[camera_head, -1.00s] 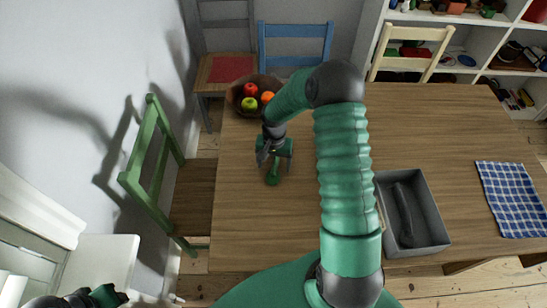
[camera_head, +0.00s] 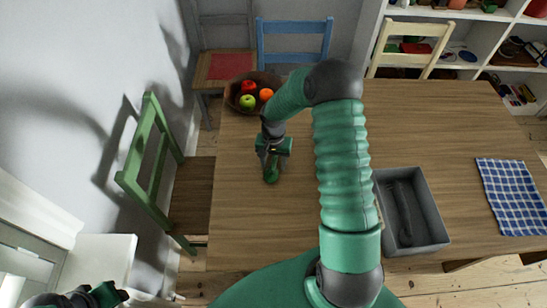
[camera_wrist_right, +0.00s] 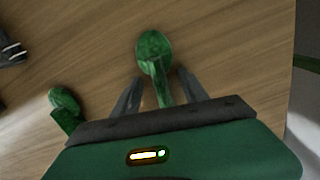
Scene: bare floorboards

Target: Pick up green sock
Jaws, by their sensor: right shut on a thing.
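The green sock (camera_head: 271,175) is on the wooden table, under my right gripper (camera_head: 270,163). In the right wrist view the sock (camera_wrist_right: 154,46) has a rounded end beyond the fingertips, and its narrow part runs back between the two fingers of the right gripper (camera_wrist_right: 157,88). The right gripper is shut on this narrow part. A second green rounded piece (camera_wrist_right: 64,100) lies to the left in the wrist view; I cannot tell what it belongs to. Part of my left arm shows at the lower left, with its gripper (camera_head: 112,294) too small to read.
A brown bowl of fruit (camera_head: 235,104) stands just behind the gripper. A grey tray (camera_head: 437,228) holding a dark thing is at right, and a blue checked cloth (camera_head: 512,197) lies beyond it. A green chair (camera_head: 137,160) is at the left edge. The table's middle is partly hidden by my arm.

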